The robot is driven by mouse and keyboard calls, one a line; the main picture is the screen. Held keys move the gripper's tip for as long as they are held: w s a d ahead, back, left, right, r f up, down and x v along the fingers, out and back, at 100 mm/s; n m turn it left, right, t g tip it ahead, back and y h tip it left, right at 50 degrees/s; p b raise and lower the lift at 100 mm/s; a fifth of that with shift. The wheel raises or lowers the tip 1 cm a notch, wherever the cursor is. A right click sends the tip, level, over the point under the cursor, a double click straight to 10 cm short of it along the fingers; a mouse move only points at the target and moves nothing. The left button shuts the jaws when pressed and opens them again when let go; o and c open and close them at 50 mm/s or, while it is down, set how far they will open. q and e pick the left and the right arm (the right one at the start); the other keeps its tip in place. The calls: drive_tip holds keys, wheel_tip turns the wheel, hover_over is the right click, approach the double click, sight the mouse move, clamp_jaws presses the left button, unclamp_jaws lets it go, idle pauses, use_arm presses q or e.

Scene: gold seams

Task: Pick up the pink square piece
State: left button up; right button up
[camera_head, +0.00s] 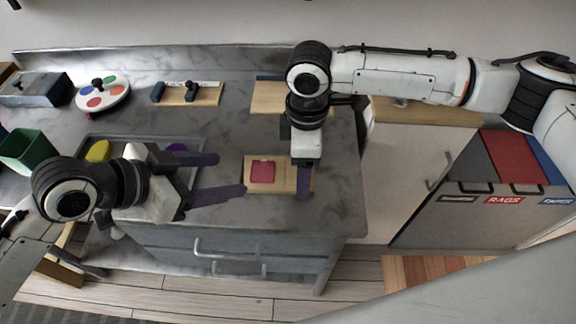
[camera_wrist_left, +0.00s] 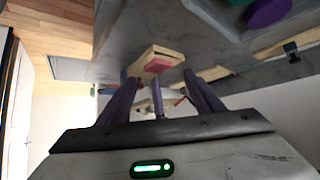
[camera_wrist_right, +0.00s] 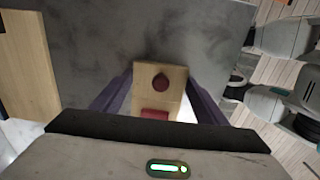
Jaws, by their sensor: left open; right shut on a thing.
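The pink square piece (camera_head: 262,171) lies on a light wooden board (camera_head: 250,185) on the grey counter. It also shows in the left wrist view (camera_wrist_left: 157,65) and the right wrist view (camera_wrist_right: 154,114). A dark red round knob (camera_wrist_right: 159,82) stands on the board beside it. My right gripper (camera_head: 303,190) is at the board's right end, its fingers on either side of the board and shut on it. My left gripper (camera_head: 230,174) is open and empty, its fingers pointing at the board from the left, apart from the pink piece.
A grey tray (camera_head: 84,143) with yellow, white and purple pieces is partly behind my left arm. A green bin (camera_head: 27,150), a white disc with coloured spots (camera_head: 103,93) and a grey-blue box (camera_head: 35,90) stand at left. Another board (camera_head: 208,96) lies behind. The counter between is clear.

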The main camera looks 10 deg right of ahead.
sight(261, 170)
use_arm(q)
drive_tip(key=w+m, duration=0.1)
drive_tip(key=w+d+m+g+y, duration=0.1)
drive_tip(key=w, duration=0.1)
drive_tip(key=w+m+g, duration=0.1)
drive_tip(key=shift+w+d+r+y, duration=0.2)
drive_tip(key=shift+w+r+y, duration=0.1)
wheel_tip(261, 170, up, 5)
drive_tip(key=d+m+g+y, duration=0.2)
drive_tip(key=m+g+y, duration=0.1)
drive_tip(key=m+g, duration=0.15)
drive_tip(key=shift+m+t, duration=0.35)
drive_tip(key=shift+m, duration=0.1)
drive_tip(key=x, duration=1.1)
drive_tip(key=shift+w+f, duration=0.15)
drive_tip(key=shift+w, duration=0.1)
